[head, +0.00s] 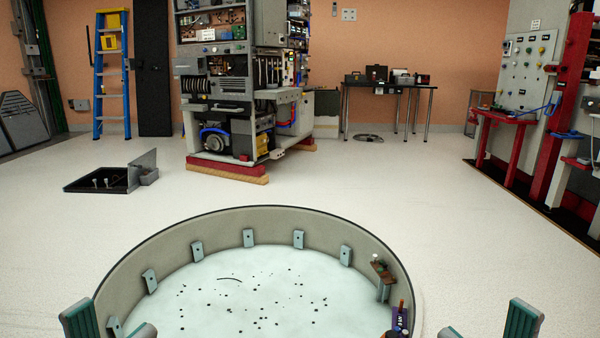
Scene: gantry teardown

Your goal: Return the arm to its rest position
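My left gripper (110,327) shows at the bottom left edge of the head view, with only the tips of its teal and grey fingers in the picture. The fingers stand apart with nothing seen between them. My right gripper (486,326) shows at the bottom right edge in the same way, fingers apart and empty. The two are far from each other, at either side of a large round grey-walled ring (255,217). Both arms are out of view below the picture.
The ring's pale floor holds many small dark bits, with brackets on its wall and a purple part (400,319) at right. Behind stand a machine rack (225,95), a blue ladder (112,85), an open floor hatch (97,180) and a table (390,86). Red-framed equipment (555,110) stands right.

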